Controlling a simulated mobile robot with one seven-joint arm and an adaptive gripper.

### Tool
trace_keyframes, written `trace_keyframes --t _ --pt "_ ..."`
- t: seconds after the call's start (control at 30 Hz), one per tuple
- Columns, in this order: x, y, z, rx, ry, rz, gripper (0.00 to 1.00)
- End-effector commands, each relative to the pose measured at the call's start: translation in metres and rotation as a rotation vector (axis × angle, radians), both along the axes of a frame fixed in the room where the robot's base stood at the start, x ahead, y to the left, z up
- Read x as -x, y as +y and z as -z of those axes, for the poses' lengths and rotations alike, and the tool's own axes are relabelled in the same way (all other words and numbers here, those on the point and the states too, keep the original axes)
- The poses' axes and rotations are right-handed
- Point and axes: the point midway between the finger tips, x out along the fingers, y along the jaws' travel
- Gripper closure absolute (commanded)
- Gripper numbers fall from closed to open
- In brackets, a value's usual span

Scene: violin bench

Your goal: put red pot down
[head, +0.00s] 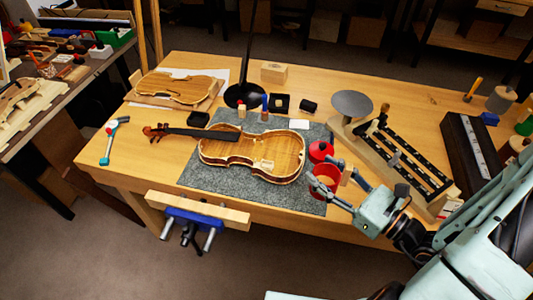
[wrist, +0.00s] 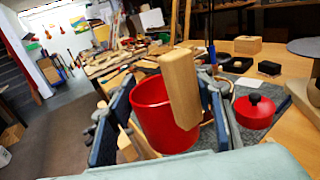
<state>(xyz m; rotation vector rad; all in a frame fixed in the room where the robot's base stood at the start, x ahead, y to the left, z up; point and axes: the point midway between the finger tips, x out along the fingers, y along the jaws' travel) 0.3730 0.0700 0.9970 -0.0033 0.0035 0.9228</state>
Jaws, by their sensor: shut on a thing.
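The red pot (head: 325,182) is an open red cylinder with a pale wooden handle. It is at the front right corner of the grey mat (head: 205,178) in the head view. In the wrist view the pot (wrist: 152,112) fills the middle, with its wooden handle (wrist: 179,85) in front of it. My gripper (head: 328,180) is shut on the pot, one finger on each side. I cannot tell whether the pot's base touches the mat. The red lid (head: 320,151) with a black knob lies just behind the pot; the wrist view shows it at right (wrist: 254,110).
A violin body (head: 253,151) lies on the mat left of the pot. A balance-like stand with a grey disc (head: 352,103) and a dark rail is to the right. A blue vise (head: 195,217) is at the bench's front edge. Bare bench shows at front right.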

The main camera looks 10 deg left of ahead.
Motion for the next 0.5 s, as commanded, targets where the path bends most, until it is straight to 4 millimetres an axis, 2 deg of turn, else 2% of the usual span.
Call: trace_keyframes --t 0.07,0.23,0.5 --pt "-0.001 0.001 0.004 0.0 -0.001 -0.01 0.78" --pt "-0.022 0.003 0.017 0.001 -0.004 -0.012 0.78" --pt "-0.033 0.002 0.022 0.002 -0.004 -0.008 0.78"
